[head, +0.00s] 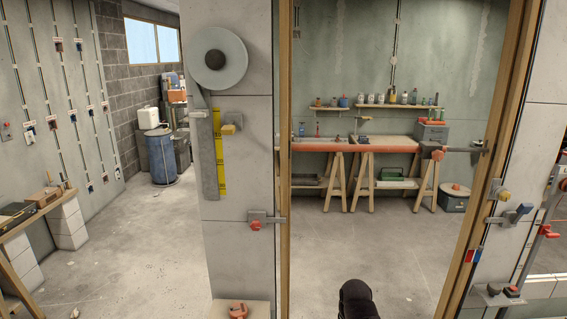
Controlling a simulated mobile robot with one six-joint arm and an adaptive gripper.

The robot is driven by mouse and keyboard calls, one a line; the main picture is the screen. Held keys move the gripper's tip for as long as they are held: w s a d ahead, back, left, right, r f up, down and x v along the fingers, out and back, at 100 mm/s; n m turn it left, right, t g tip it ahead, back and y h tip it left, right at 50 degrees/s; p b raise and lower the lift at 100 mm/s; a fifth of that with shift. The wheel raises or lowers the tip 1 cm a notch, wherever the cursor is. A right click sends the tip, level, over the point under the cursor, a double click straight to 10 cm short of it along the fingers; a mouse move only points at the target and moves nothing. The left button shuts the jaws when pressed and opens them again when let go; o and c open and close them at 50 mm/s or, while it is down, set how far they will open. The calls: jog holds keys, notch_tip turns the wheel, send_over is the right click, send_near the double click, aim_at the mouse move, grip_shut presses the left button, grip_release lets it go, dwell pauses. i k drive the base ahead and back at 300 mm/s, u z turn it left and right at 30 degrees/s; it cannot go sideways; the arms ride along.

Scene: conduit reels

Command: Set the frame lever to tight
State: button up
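A tall wooden frame (479,150) surrounds the opening ahead. On its right side a grey and blue lever (519,213) sticks out, with a yellow knob (503,193) just above it. A small red and blue marking (473,256) sits lower on the frame. A red knob on a grey bar (437,152) reaches in from the right post. Another red-knobbed latch (255,223) is on the left pillar. I cannot tell which is the frame lever, nor read any tight mark. My gripper is not in view; a dark rounded part of mine shows at the bottom.
A blue barrel (161,156) stands back left. A grey reel (218,59) hangs on the left pillar (243,185). The floor (370,240) through the opening is clear.

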aim_at(524, 208)
jog(key=z, duration=4.25)
jog(key=i, duration=0.05)
jog(key=u, duration=2.9)
